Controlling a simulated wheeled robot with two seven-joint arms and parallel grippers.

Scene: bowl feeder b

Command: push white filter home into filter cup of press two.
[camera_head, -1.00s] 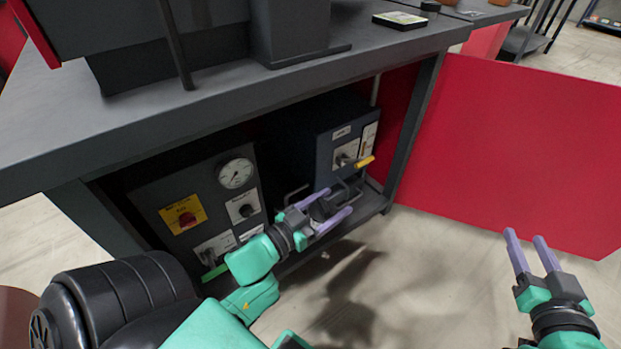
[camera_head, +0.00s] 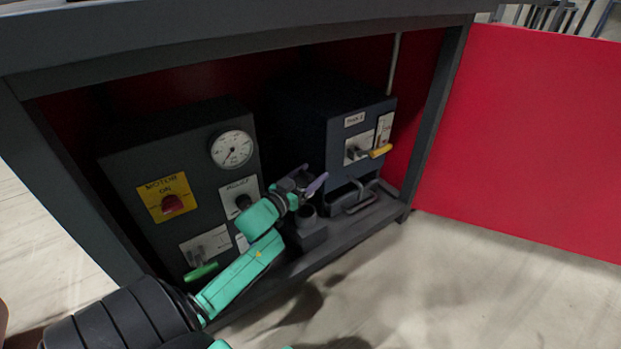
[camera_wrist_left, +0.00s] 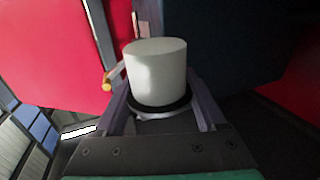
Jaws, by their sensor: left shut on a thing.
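My left gripper (camera_head: 304,182) is inside the cabinet, just above a small dark round cup (camera_head: 307,215) on a block. In the left wrist view, my left gripper (camera_wrist_left: 160,110) is shut on the white filter (camera_wrist_left: 156,70), a cylinder with a dark ring at its lower end. I cannot make out the filter in the head view, nor tell whether it touches the cup. Press two appears to be the dark blue box (camera_head: 340,135) on the right, with a small label and a yellow-handled lever (camera_head: 380,151). My right gripper is out of view.
A dark motor panel (camera_head: 165,150) stands on the left with a gauge (camera_head: 231,149), red knob and green-handled lever (camera_head: 200,272). A metal handle (camera_head: 361,194) sticks out below press two. A red door (camera_head: 530,130) stands open on the right. The floor in front is clear.

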